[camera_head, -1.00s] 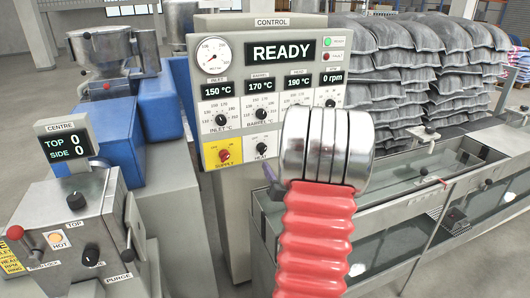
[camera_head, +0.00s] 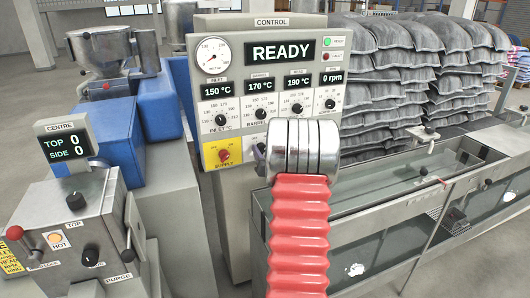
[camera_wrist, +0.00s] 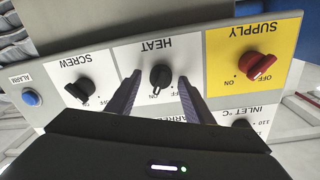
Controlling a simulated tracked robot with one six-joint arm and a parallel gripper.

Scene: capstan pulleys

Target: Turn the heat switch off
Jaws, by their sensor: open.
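The heat switch (camera_wrist: 160,76) is a black knob on a white plate labelled HEAT, upside down in the wrist view. Its handle seems to point to the ON mark, with OFF beside it. My gripper (camera_wrist: 159,80) is open, with one finger on each side of the knob. I see no clear contact between fingers and knob. In the head view my wrist covers the heat switch, and only part of a dark finger shows at its left. The control panel (camera_head: 262,22) reads READY.
The red supply switch (camera_wrist: 257,65) on a yellow plate and the black screw switch (camera_wrist: 79,89) flank the heat plate. The blue alarm button (camera_wrist: 32,97) is further left. In the head view, a water trough (camera_head: 350,200) stands at right and a centre console (camera_head: 68,205) at left.

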